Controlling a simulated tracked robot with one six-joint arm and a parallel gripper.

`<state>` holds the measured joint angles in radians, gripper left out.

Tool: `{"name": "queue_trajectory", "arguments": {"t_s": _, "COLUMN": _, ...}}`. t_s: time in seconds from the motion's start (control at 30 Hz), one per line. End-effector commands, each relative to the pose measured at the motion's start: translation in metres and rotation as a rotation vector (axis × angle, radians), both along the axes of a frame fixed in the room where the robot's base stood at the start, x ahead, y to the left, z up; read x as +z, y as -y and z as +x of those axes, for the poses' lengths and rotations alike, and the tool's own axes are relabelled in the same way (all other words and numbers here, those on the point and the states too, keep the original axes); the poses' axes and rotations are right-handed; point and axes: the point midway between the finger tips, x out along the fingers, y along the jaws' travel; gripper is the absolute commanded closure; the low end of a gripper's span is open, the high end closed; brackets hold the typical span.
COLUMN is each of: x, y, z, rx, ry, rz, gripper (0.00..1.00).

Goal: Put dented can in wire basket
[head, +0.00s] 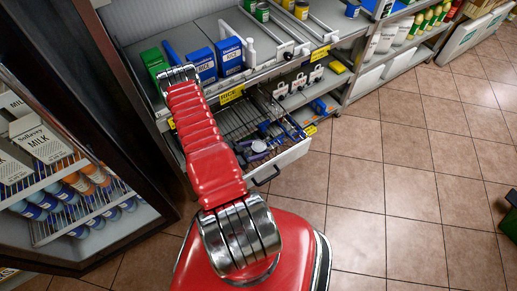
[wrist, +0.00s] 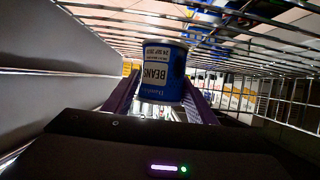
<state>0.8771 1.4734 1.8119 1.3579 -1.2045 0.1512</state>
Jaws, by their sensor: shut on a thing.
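In the wrist view my gripper (wrist: 162,82) has its two purple fingers on either side of a blue can (wrist: 150,88). The can has a white label reading BEANS, upside down in this view. I cannot make out a dent. Wire bars of the wire basket (wrist: 255,50) run across the top and right of the wrist view, close around the can. In the head view the wire basket (head: 222,118) is a pulled-out drawer under the shelf. My red arm partly covers it, and the gripper and can are hard to pick out there.
Blue rice boxes (head: 229,57), a green box (head: 154,63) and a white bottle (head: 250,53) stand on the shelf above the basket. Small white items (head: 298,82) sit to its right. A fridge with milk cartons (head: 37,138) is at left.

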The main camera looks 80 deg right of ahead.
Motion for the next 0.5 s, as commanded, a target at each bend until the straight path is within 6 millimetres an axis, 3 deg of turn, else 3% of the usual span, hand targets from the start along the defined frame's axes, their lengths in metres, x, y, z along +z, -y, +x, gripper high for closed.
{"name": "queue_trajectory", "arguments": {"t_s": 0.1, "x": -0.0019, "y": 0.0001, "z": 0.0002, "rx": 0.0, "ry": -0.001, "rz": -0.001, "gripper": 0.78}}
{"name": "queue_trajectory", "arguments": {"t_s": 0.13, "x": -0.0018, "y": 0.0001, "z": 0.0002, "rx": 0.0, "ry": 0.0, "rz": 0.0, "gripper": 0.46}}
{"name": "queue_trajectory", "arguments": {"t_s": 0.37, "x": -0.0015, "y": 0.0, "z": 0.0004, "rx": 0.001, "ry": 0.0, "rz": 0.0, "gripper": 0.3}}
{"name": "queue_trajectory", "arguments": {"t_s": 0.5, "x": -0.0015, "y": 0.0, "z": 0.0004, "rx": 0.001, "ry": 0.0, "rz": 0.0, "gripper": 0.3}}
